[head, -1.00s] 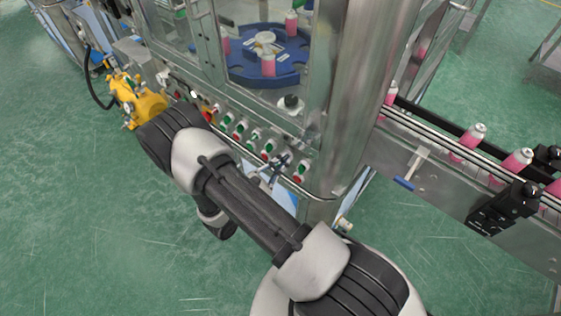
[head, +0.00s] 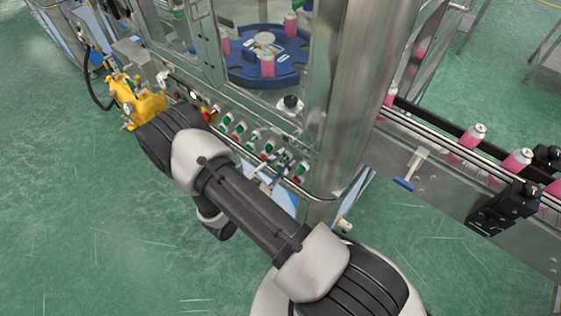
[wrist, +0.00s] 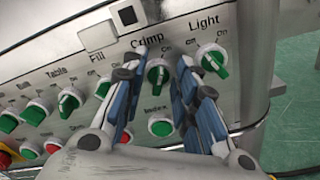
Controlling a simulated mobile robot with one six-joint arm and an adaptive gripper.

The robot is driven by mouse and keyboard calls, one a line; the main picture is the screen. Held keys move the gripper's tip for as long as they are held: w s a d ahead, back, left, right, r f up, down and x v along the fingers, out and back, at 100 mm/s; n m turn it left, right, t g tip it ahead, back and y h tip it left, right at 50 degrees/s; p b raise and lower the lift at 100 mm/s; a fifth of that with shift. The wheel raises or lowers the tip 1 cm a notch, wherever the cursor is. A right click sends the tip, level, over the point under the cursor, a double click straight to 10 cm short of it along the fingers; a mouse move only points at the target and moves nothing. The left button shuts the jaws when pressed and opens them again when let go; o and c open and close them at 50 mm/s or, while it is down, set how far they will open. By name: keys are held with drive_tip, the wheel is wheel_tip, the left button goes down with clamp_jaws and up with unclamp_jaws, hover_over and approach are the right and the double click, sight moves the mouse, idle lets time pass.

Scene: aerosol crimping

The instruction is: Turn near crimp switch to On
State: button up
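The crimp switch (wrist: 157,75) is a green knob in a pale ring on the steel panel, under the printed label "Crimp". In the wrist view my gripper (wrist: 156,88) has its blue-padded fingers apart, one at each side of this knob. Clear gaps show between the knob and the fingers. The knob's handle looks roughly upright; its exact setting is hard to read. In the head view my gripper (head: 275,168) is small, in front of the panel's right part, and partly hidden by my arm.
The light switch (wrist: 212,62) sits close to the right finger. The table switch (wrist: 69,102) and several other knobs lie left. A button (wrist: 161,126) sits below the crimp switch. A metal rail (head: 310,194) runs along the panel's lower edge. A conveyor (head: 440,165) with pink cans stands right.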

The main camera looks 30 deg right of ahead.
drive_tip(key=shift+a, duration=0.1)
drive_tip(key=v, duration=1.2)
drive_tip(key=s+d+r+m+g+y, duration=0.2)
drive_tip(key=s+r+m+g+y, duration=0.25)
drive_tip(key=r, duration=0.35)
drive_tip(key=s+d+r+m+g+y, duration=0.25)
drive_tip(key=r+m+g, duration=0.3)
drive_tip(key=r, duration=0.35)
drive_tip(key=s+a+r+m+t+y, duration=0.5)
drive_tip(key=s+r+t+y, duration=0.3)
drive_tip(key=r+y, duration=0.2)
drive_tip(key=shift+a+r+m+t, duration=0.3)
drive_tip(key=shift+a+r+m, duration=0.1)
drive_tip(key=shift+r, duration=0.55)
